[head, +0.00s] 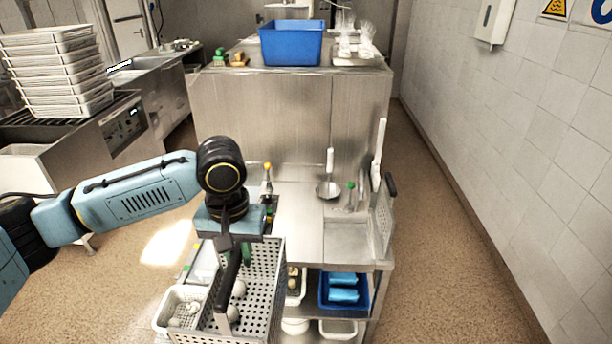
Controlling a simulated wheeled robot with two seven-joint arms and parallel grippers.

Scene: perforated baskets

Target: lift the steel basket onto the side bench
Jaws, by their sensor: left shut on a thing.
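The steel basket (262,272) is a perforated metal box with a dark handle, at the bottom centre of the head view. A few pale round items show inside it. My left gripper (232,252) points down over the basket and is shut on its dark handle. The basket hangs in front of the lower shelf area, and its bottom is partly cut off by the picture's edge. A steel bench (296,232) is behind it and to the right. My right gripper is out of view.
A ladle (328,189), bottles and an upright perforated panel (383,222) with a dark handle stand on the bench. Below are a blue bin (364,293) and white tubs. A white tub (168,310) with pale items is left of the basket. The bench's front middle is clear.

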